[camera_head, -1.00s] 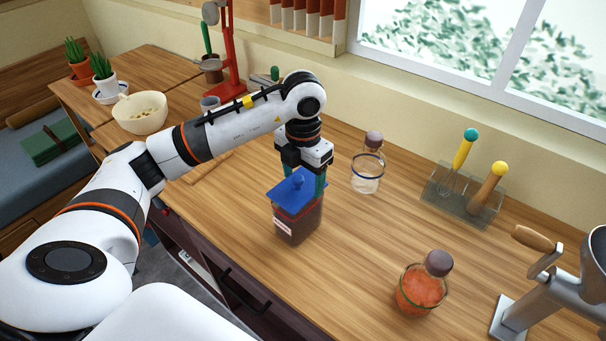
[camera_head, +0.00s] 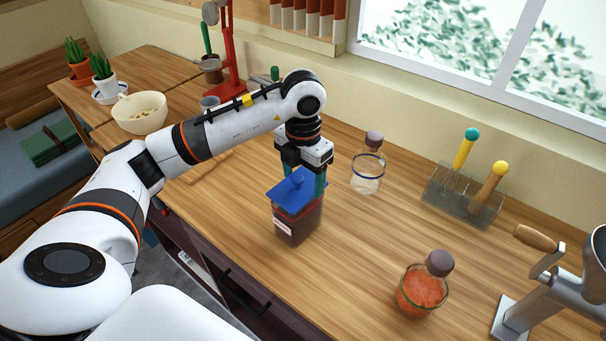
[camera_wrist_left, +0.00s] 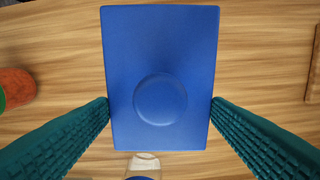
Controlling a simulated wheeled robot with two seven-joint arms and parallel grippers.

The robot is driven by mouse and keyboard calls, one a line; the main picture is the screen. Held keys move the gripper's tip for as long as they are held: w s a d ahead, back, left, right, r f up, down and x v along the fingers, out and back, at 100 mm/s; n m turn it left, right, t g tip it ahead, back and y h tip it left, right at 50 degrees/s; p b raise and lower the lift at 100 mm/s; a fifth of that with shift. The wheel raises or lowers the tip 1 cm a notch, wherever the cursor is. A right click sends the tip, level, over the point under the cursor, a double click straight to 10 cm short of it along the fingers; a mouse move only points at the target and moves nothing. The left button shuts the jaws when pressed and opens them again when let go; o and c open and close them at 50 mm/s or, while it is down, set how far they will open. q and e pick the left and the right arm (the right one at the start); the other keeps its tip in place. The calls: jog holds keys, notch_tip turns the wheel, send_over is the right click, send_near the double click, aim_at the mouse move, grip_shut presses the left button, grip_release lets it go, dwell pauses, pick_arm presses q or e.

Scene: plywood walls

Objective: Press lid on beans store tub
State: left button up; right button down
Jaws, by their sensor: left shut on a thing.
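The beans store tub (camera_head: 297,227) stands upright on the wooden counter. It is a dark reddish see-through box with a pale label on its front. The blue lid (camera_head: 283,197), flat with a round knob, lies over the tub's mouth and looks slightly askew. Whether it is fully seated I cannot tell. My left gripper (camera_head: 305,182) points down from above, shut on the lid. In the left wrist view the lid (camera_wrist_left: 160,45) fills the middle, with a green finger at each long side. The lid hides the tub there. My right gripper is not in view.
A clear jar (camera_head: 367,174) stands behind the tub to the right. A jar of orange contents (camera_head: 422,289) is at the front right, near a grey metal device (camera_head: 545,293). A utensil rack (camera_head: 461,205) stands by the wall.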

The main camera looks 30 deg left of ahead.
pick_arm(q)
jog(key=o, duration=1)
jog(key=shift+o, duration=0.5)
notch_tip(320, 180, up, 8)
jog(key=p, duration=0.5)
grip_shut()
dwell(0.5)
